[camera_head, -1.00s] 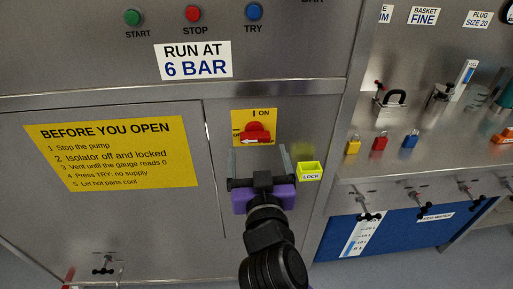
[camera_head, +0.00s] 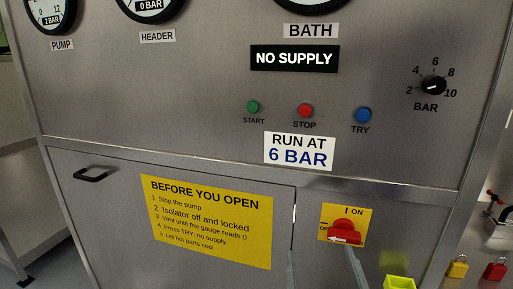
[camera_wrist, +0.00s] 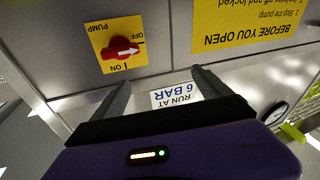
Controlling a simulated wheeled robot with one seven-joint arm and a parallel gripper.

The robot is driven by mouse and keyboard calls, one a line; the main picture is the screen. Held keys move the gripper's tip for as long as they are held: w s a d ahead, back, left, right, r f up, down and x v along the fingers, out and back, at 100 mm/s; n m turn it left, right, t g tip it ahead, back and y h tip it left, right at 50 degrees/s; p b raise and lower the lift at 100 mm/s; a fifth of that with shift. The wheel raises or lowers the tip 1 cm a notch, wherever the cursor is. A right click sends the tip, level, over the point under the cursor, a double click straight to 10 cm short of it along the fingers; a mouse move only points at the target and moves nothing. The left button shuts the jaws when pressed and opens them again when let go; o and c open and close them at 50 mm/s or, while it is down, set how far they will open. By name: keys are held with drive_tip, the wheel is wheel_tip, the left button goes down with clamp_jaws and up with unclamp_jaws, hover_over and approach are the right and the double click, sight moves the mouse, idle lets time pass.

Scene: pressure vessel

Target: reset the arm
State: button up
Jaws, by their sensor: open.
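My gripper (camera_head: 320,250) shows at the bottom edge of the head view as two thin grey fingers, spread apart with nothing between them. Its body and the rest of my arm are below the picture. In the wrist view my gripper (camera_wrist: 160,77) is also open and empty, in front of the steel panel. The red isolator switch (camera_head: 345,231) on its yellow plate is near the right finger. Its white arrow points to the OFF side. The switch also shows in the wrist view (camera_wrist: 121,48), upside down.
The panel carries the yellow BEFORE YOU OPEN sign (camera_head: 208,222), a NO SUPPLY display (camera_head: 294,58), green, red and blue buttons (camera_head: 305,110) and a BAR knob (camera_head: 432,85). A yellow-green lock box (camera_head: 399,283) sits right of the fingers. Padlocks (camera_head: 457,266) hang at far right.

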drive_tip(key=s+d+f+g, duration=0.1)
drive_tip(key=s+f, duration=0.4)
drive_tip(key=s, duration=0.6)
drive_tip(key=s+d+f+g, duration=0.2)
drive_tip(key=s+d+f, duration=0.2)
drive_tip(key=s, duration=0.8)
drive_tip(key=s+d+f+m+g+y, duration=0.1)
drive_tip(key=s+f, duration=0.5)
drive_tip(key=s, duration=0.6)
drive_tip(key=shift+s+d+f+g, duration=0.3)
drive_tip(key=shift+d+g, duration=0.1)
drive_tip(key=shift+d, duration=0.4)
drive_tip(key=shift+a, duration=0.1)
